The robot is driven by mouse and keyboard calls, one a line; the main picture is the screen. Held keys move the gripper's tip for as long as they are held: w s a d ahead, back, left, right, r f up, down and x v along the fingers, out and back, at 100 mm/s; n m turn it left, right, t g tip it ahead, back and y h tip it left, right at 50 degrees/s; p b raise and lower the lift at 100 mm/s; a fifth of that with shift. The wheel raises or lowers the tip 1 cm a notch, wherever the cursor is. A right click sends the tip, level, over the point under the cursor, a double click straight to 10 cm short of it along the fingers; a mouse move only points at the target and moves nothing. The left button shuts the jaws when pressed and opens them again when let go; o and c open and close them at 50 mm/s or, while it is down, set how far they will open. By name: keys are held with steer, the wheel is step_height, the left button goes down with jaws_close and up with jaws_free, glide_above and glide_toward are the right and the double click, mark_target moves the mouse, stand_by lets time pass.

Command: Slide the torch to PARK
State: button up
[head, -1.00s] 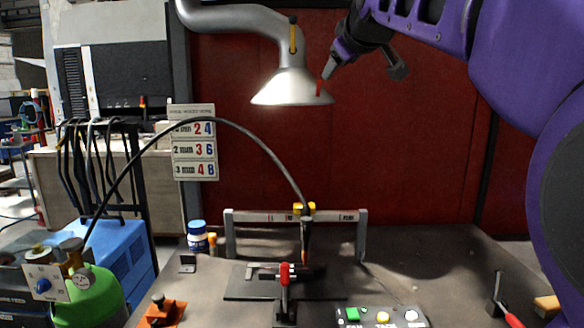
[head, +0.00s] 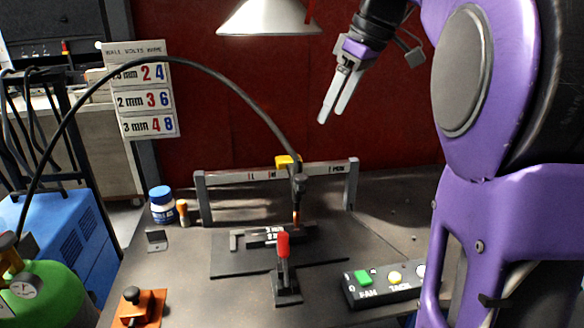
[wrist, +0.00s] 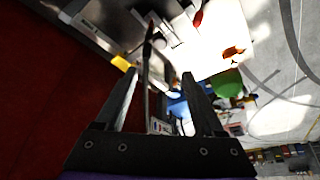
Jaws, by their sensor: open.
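The torch (head: 299,188) is a dark body with a coppery tip. It hangs nearly upright at a yellow carriage (head: 287,161) on the grey rail (head: 240,176), right of the rail's middle. Its black cable arches away to the left. The rail bears small printed labels, too small to read surely; its right end is free of the carriage. My gripper (head: 330,117) is open and empty, above and to the right of the torch, clear of the rail. In the wrist view, the two fingers stand apart, and the yellow carriage (wrist: 123,62) shows beyond the left finger.
A button box (head: 385,287) sits at the right front. A lamp hood (head: 268,18) hangs above. A blue-capped jar (head: 162,205) stands left of the rail.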

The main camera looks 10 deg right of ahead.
mark_target(303, 177)
steer(key=b+x, duration=0.3)
steer(key=x, duration=1.4)
steer(key=shift+f+b, duration=0.1)
steer(key=shift+b, duration=0.3)
steer(key=shift+c, duration=0.2)
jaws_close()
steer(key=shift+d, duration=0.1)
